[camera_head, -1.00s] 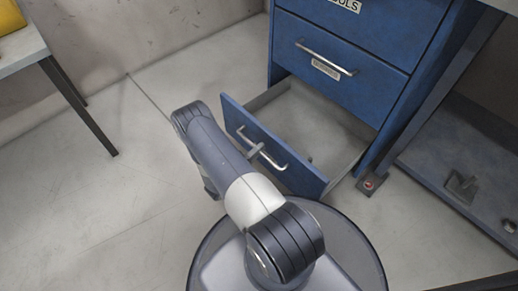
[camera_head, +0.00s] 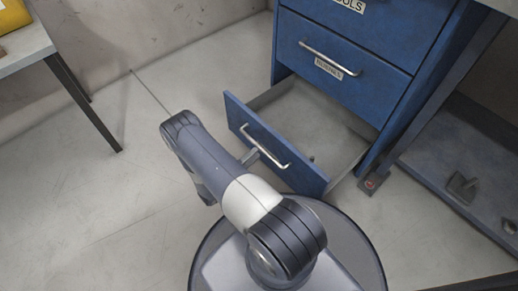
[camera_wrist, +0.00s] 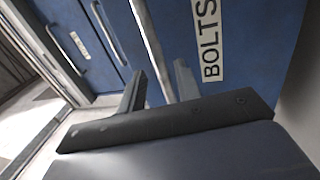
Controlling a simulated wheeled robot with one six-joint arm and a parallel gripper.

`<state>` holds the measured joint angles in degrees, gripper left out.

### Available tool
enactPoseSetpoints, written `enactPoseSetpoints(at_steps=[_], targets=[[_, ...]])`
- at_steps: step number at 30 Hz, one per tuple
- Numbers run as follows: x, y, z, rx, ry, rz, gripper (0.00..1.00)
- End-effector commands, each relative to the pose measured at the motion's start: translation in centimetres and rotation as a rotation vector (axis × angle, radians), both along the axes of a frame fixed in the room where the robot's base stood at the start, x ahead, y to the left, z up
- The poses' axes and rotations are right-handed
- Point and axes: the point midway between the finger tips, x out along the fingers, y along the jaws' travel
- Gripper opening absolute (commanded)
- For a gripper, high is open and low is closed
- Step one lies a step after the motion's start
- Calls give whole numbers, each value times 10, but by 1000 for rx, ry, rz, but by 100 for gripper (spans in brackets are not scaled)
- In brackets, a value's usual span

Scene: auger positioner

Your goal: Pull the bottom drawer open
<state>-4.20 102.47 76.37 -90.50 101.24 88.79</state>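The bottom drawer (camera_head: 278,152) of the blue cabinet is pulled well out, and its grey inside shows. Its front bears a metal bar handle (camera_head: 265,148). In the wrist view the drawer front (camera_wrist: 255,60) fills the right side with a "BOLTS" label (camera_wrist: 211,40), and the handle (camera_wrist: 150,42) runs down toward my fingers. My gripper (camera_head: 250,156) is at the handle in the head view. In the wrist view my gripper (camera_wrist: 160,72) has its two fingers apart, with the handle appearing between them and gaps beside it. Whether they touch it is hard to tell.
Closed drawers (camera_head: 340,65) with handles and labels sit above the open one. A grey-topped table (camera_head: 25,45) stands at the left. A blue bench frame with a low shelf (camera_head: 450,150) is at the right. The floor (camera_head: 70,200) on the left is clear.

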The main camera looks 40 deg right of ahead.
Motion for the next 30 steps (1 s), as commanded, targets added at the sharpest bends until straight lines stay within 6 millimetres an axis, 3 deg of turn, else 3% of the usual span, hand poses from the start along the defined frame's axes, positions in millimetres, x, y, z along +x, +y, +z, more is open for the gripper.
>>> enactPoseSetpoints(at_steps=[6,12,24,30], targets=[[-3,38,-6,0,1,5,32],[-5,58,-11,0,1,2,32],[-6,63,-13,0,1,-1,32],[-5,56,-12,0,2,-2,32]])
